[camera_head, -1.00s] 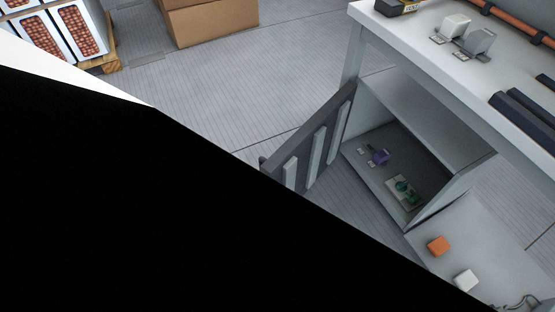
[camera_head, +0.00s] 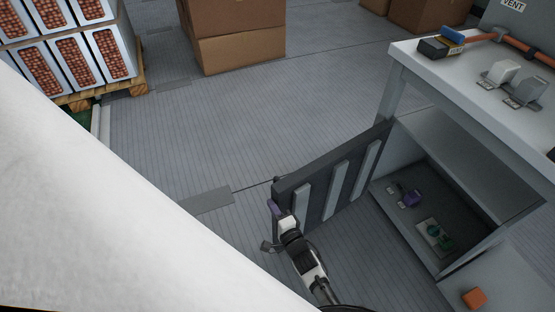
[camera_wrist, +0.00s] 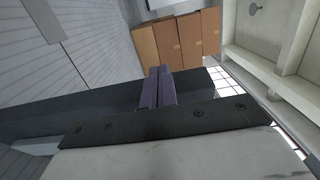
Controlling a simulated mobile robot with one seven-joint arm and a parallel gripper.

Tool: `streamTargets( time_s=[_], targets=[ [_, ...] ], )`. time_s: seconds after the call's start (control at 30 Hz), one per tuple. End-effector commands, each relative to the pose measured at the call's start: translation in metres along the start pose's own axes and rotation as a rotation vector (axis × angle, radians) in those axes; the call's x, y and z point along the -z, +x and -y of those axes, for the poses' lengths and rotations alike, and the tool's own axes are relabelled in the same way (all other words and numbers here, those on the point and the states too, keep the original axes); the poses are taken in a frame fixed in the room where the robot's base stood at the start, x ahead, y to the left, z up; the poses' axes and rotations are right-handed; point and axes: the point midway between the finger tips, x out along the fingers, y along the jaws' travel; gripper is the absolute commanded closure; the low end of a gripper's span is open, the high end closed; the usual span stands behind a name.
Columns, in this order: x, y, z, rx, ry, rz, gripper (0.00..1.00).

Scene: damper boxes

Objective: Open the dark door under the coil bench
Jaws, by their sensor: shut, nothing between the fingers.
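The dark door (camera_head: 318,182) under the coil bench (camera_head: 455,75) stands swung wide open, with pale vertical bars on its face. The cabinet (camera_head: 480,165) behind it is open to view, and a purple part (camera_head: 411,198) and a green part (camera_head: 440,236) lie on its floor. My gripper (camera_head: 274,207) is at the door's free edge, at the near left end of the door. In the wrist view its two purple fingers (camera_wrist: 157,88) are together and empty, in front of a dark band that looks like the door. Whether they touch the door I cannot tell.
An orange block (camera_head: 474,298) lies on a grey surface right of the cabinet. Cardboard boxes (camera_head: 240,50) and a loaded pallet (camera_head: 125,88) stand at the back left. The floor between them and the door is clear.

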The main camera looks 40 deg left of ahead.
Motion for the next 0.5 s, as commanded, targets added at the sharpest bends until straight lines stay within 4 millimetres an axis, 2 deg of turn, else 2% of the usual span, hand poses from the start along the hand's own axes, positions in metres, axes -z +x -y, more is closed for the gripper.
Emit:
streamTargets(
  time_s=[0.23, 0.5],
  targets=[
    [-0.002, 0.013, -0.001, -0.001, 0.000, 0.000, 1.00],
    [-0.002, 0.017, 0.000, -0.001, 0.000, -0.001, 1.00]
  ],
)
